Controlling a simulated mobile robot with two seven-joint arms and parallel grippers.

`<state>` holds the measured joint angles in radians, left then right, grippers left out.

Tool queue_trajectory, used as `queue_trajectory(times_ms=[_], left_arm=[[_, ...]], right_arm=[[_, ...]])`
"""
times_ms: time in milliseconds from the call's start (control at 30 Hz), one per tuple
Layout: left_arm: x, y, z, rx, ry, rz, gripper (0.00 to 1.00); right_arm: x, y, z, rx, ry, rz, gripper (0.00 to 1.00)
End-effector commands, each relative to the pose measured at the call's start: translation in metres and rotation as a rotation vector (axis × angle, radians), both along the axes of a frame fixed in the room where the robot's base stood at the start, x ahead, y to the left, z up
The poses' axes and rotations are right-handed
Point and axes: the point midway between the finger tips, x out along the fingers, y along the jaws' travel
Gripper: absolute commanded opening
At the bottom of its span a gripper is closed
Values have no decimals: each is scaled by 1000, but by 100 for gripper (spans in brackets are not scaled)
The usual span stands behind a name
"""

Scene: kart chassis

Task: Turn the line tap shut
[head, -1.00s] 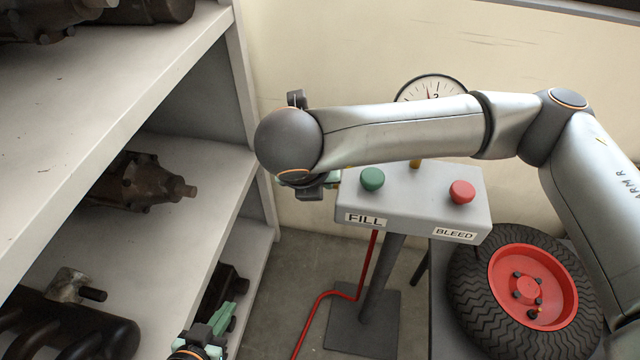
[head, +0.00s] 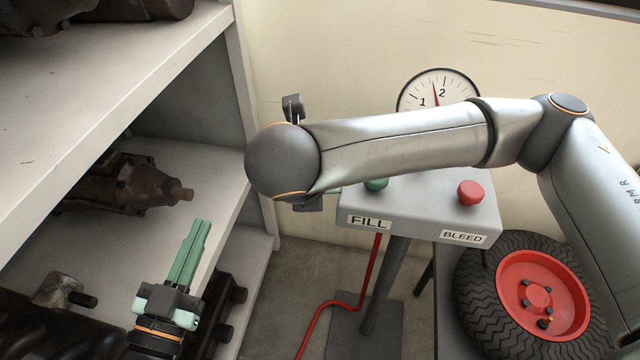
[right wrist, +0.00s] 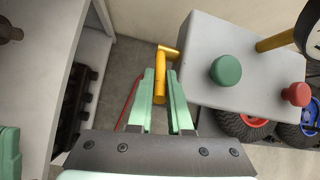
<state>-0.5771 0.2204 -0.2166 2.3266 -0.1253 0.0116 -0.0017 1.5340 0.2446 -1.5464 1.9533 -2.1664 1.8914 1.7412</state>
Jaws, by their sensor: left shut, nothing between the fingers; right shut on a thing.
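The line tap (right wrist: 160,84) shows in the right wrist view as a yellow handle with a short crossbar, beside the left side of the grey control box. My right gripper (right wrist: 162,74) is shut on it, with one green finger on each side. In the head view my right wrist hides the tap and most of that gripper. My left gripper (head: 192,250) is shut and empty, with its green fingers together, in front of the shelves at the lower left of the head view.
The grey control box (head: 412,214) has a green button (head: 376,185), a red button (head: 470,193) and FILL and BLEED labels. A gauge (head: 437,88) reads between 1 and 2. Shelves with dark parts stand left. A red-rimmed wheel (head: 535,290) is at right; a red hose (head: 368,275) runs down.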

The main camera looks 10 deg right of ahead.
Motion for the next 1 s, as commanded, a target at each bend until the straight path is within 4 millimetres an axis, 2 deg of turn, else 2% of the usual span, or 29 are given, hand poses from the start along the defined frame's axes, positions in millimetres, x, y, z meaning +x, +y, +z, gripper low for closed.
queue_trajectory(times_ms=[200,233,467,767,1000], left_arm=[[0,0,0,0,0,0,0],[0,0,0,0,0,0,0],[0,0,0,0,1,0,0],[0,0,0,-2,4,0,0],[0,0,1,-1,3,0,0]], right_arm=[[0,0,0,-1,1,1,0],[0,0,0,-1,1,1,21],[0,0,0,0,1,1,46],[0,-1,0,-2,1,-2,47],[5,-2,10,-2,0,0,47]])
